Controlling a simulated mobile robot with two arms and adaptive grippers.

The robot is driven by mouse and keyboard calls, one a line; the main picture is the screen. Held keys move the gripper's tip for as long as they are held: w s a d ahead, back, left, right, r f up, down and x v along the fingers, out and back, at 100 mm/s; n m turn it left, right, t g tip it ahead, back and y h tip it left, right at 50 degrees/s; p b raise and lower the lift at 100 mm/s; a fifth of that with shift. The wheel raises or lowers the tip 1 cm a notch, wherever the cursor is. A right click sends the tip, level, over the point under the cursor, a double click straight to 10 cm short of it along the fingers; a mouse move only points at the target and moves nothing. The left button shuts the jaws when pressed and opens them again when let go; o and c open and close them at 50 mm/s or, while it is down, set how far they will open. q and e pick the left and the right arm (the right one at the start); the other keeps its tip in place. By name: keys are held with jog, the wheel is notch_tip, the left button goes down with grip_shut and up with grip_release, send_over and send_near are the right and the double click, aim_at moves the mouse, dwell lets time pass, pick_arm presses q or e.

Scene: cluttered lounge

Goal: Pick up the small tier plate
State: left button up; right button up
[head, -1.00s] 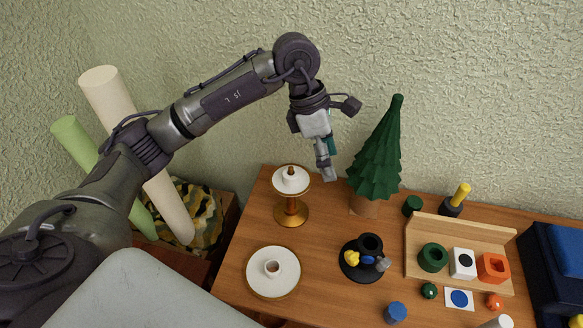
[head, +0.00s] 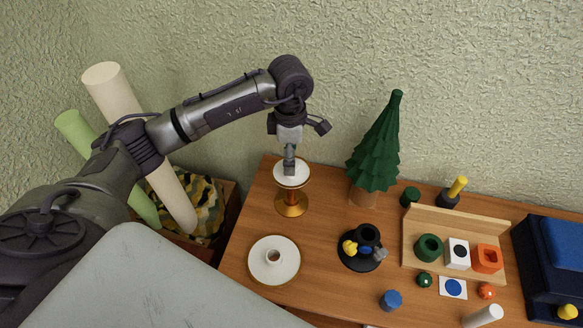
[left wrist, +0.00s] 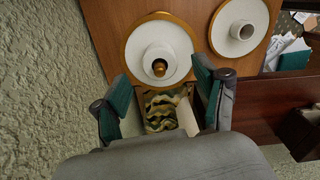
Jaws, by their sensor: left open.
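A small white tier plate (head: 279,178) with a gold rim sits on a golden-brown pedestal (head: 291,204) at the left back of the wooden table. In the left wrist view the plate (left wrist: 135,40) shows a white raised centre with a gold knob. My left gripper (head: 290,170) points down over the plate, its fingers apart on either side of the knob in the left wrist view (left wrist: 160,78). Nothing is between its fingers. Whether it touches the plate is unclear. A larger gold-rimmed white plate (head: 258,262) lies in front. My right gripper is not in view.
A dark green tree (head: 375,150) stands right of the pedestal. A black dish (head: 345,258) with small items lies in front of it. A wooden rack (head: 455,226) and coloured blocks fill the right side. Tall cylinders (head: 110,90) stand left of the table.

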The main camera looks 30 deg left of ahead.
aim_at(303, 169)
pick_arm(q)
jog(key=shift+f+p, duration=0.4)
jog(key=shift+f, duration=1.35)
jog(key=c, duration=1.3)
